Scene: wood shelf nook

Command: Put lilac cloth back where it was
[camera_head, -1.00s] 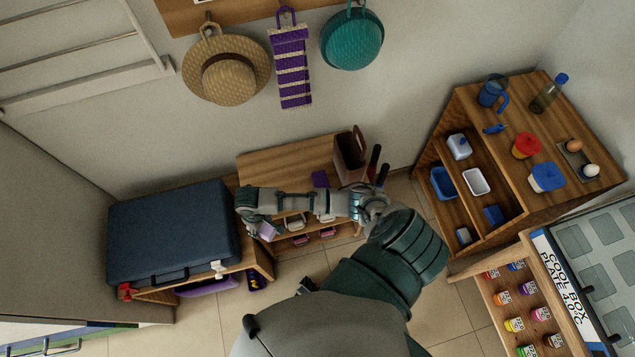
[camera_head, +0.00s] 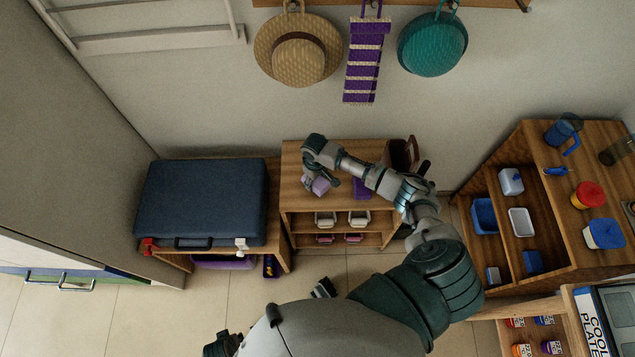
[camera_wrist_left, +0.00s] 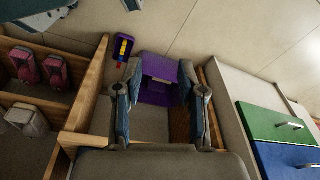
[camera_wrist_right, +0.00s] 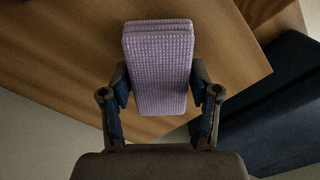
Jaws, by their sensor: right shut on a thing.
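The lilac cloth (camera_head: 318,186) is a small folded waffle-weave block. My right gripper (camera_head: 314,175) is shut on it and holds it over the left part of the wooden shelf's top (camera_head: 300,155). In the right wrist view the cloth (camera_wrist_right: 158,65) sits between the two fingers, with the wood top behind it; I cannot tell whether it touches the wood. My left gripper (camera_wrist_left: 160,85) is open and empty in the left wrist view. Its fingers point toward a purple container (camera_wrist_left: 158,80) beyond them.
A dark purple folded thing (camera_head: 361,188) and a brown holder (camera_head: 400,155) stand on the shelf top, partly behind my right arm. A dark blue suitcase (camera_head: 200,203) lies on the bench at left. A hat (camera_head: 298,50), striped purple towel (camera_head: 367,60) and teal hat (camera_head: 432,45) hang above.

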